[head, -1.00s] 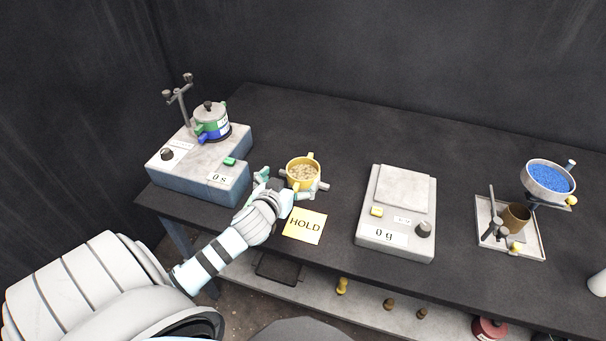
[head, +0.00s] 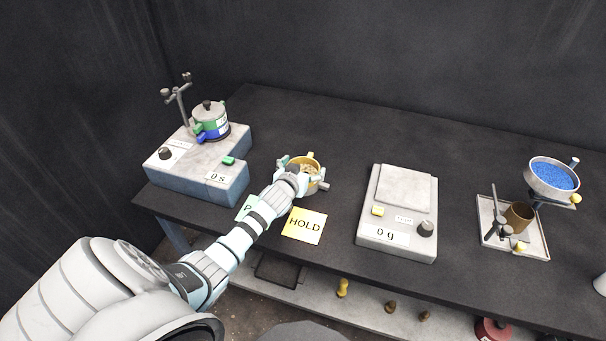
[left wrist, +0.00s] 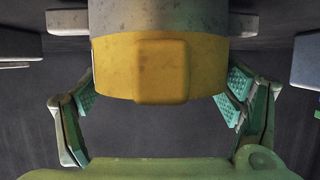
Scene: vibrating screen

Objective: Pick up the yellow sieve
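The yellow sieve (head: 312,160) stands on the dark table behind the HOLD card (head: 304,225), with pale grainy material inside. My left gripper (head: 303,174) hides part of it in the head view. In the left wrist view the sieve's yellow wall (left wrist: 115,68), with a square yellow tab at its middle, lies between my two green-padded fingers. The fingers are spread wide, one on each side of the sieve. The pads are very close to its wall, and I cannot tell whether they touch it. My right gripper is not in view.
A grey shaker box (head: 190,175) with stacked green and blue sieves (head: 210,122) stands at left. A scale (head: 398,220) is to the right. Farther right are a tray (head: 530,245) with a brown cup and a bowl of blue grains (head: 552,178). The table behind the sieve is clear.

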